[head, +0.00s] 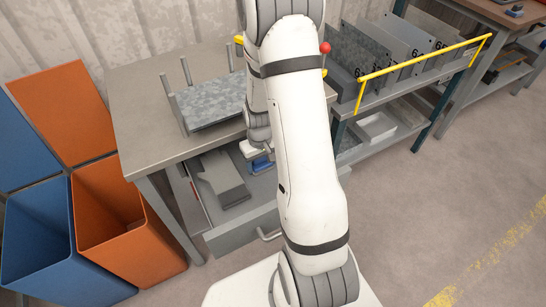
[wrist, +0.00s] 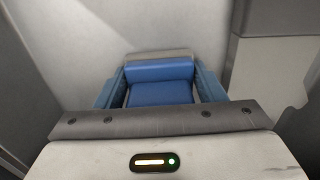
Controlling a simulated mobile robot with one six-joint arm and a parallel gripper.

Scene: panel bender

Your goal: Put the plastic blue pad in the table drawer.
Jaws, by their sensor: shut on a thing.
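The blue pad (wrist: 160,88) is between the two fingers of my gripper (wrist: 160,92), which is shut on it, in the wrist view. In the head view a small blue part of the pad (head: 262,164) shows below my gripper (head: 259,158). The table drawer (head: 213,236) is pulled open under the grey table (head: 135,130). My gripper holds the pad over or inside the open drawer; I cannot tell whether the pad touches its floor. My arm hides the drawer's right side.
A grey bracket-like part (head: 222,178) lies in the drawer's left side; grey shapes flank the pad in the wrist view. A metal sheet (head: 212,103) lies between posts on the table. Blue (head: 45,240) and orange (head: 125,215) bins stand left, a plate rack (head: 400,85) right.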

